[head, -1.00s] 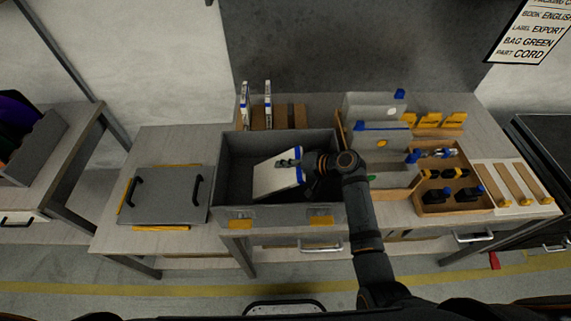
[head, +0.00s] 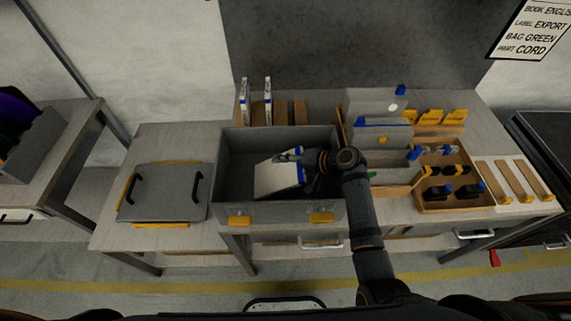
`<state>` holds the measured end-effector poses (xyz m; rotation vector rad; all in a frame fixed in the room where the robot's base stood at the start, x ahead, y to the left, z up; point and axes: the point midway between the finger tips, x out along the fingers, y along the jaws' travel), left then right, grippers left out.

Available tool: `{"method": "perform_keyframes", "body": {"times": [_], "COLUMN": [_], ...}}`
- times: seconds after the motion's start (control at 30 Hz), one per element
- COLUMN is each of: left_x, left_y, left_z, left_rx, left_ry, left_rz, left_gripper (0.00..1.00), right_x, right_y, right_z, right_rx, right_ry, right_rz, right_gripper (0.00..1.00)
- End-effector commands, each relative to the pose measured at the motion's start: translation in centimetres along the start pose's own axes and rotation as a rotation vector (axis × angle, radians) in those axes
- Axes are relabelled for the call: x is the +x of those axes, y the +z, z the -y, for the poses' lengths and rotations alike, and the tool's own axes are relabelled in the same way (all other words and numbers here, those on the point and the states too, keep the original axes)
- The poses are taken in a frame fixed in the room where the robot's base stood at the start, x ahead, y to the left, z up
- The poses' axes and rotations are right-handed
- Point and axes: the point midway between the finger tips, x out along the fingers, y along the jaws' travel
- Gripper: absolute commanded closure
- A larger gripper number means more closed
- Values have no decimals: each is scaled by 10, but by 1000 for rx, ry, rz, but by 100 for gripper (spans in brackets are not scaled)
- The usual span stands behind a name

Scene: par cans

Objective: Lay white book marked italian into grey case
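The grey case (head: 228,209) stands open on the middle of the bench, with yellow latches on its front. A white book with a blue edge (head: 276,179) is inside the case opening, tilted; its marking cannot be read from here. My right gripper (head: 300,158) is at the book's upper right edge and appears shut on it. The gripper's fingers are partly hidden by the book and by my wrist. My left gripper is not in view.
The case's grey lid (head: 162,193) lies on the bench at left. Two upright white books (head: 267,101) stand in a rack behind the case. A wooden tray (head: 447,207) and grey panels (head: 382,138) stand at right. A sign (head: 532,32) reads BOOK ENGLISH.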

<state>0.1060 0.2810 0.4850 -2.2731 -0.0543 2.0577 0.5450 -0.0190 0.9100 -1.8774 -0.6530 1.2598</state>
Motion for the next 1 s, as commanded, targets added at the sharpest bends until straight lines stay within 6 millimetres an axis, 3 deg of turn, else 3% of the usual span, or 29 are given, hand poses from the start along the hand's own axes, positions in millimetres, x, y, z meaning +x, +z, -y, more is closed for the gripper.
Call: {"method": "perform_keyframes", "body": {"times": [0.4,1.0], "left_x": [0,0], "left_y": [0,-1], "left_z": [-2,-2], "left_rx": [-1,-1], "left_ry": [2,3], "left_rz": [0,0], "left_gripper": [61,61], "right_x": [-44,-49], "right_y": [-19,-20], "right_z": [68,76], "right_rx": [-4,-2], "right_ry": [-2,-1], "right_rz": [-3,-1], "right_gripper": [57,57]}}
